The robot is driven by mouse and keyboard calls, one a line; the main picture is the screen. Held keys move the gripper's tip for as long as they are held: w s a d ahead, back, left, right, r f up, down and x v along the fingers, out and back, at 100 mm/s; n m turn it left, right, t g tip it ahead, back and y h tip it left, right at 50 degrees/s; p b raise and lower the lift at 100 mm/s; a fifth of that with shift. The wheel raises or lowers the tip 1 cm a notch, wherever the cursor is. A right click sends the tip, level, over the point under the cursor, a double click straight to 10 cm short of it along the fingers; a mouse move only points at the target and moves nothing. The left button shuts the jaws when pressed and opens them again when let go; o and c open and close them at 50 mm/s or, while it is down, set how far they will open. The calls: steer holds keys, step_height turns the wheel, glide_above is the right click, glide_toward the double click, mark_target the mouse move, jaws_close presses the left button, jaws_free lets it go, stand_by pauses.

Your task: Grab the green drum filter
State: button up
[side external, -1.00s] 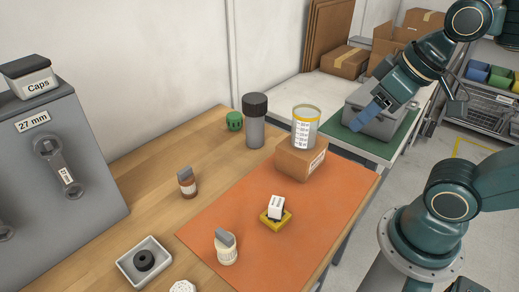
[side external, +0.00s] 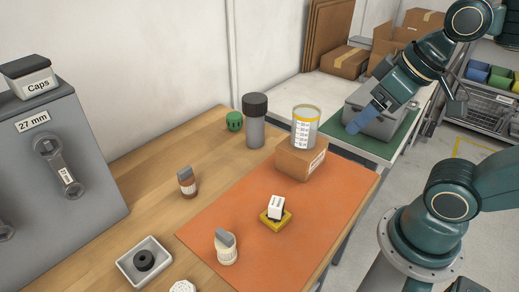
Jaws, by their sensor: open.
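The green drum filter (side external: 234,121) is a small dark-green cylinder with dark slots. It stands on the wooden table near the wall, just left of the tall grey canister with a black lid. My gripper (side external: 356,126) has blue fingers and hangs in the air at the upper right, over the side with the green mat and grey box. It is open and holds nothing that I can see. It is well to the right of the green drum filter and apart from it.
The black-lidded canister (side external: 255,121) and a clear measuring cup (side external: 305,127) on a cardboard box (side external: 302,158) stand between my gripper and the filter. An orange mat (side external: 328,204) holds a yellow block (side external: 275,219). A grey tray (side external: 127,266) lies front left.

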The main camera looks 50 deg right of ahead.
steer(key=shift+w+r, duration=0.1)
steer(key=w+d+r+m+g, duration=0.1)
steer(key=w+r+m, duration=0.4)
steer(key=w, duration=0.8)
steer(key=m+g, duration=0.5)
steer(key=m, duration=0.4)
glide_above(233, 116)
step_height(233, 116, down, 16)
steer(key=shift+w+d+f, duration=0.1)
steer(key=shift+d+f, duration=0.1)
steer(key=shift+f, duration=0.05)
steer(key=shift+f, duration=4.3)
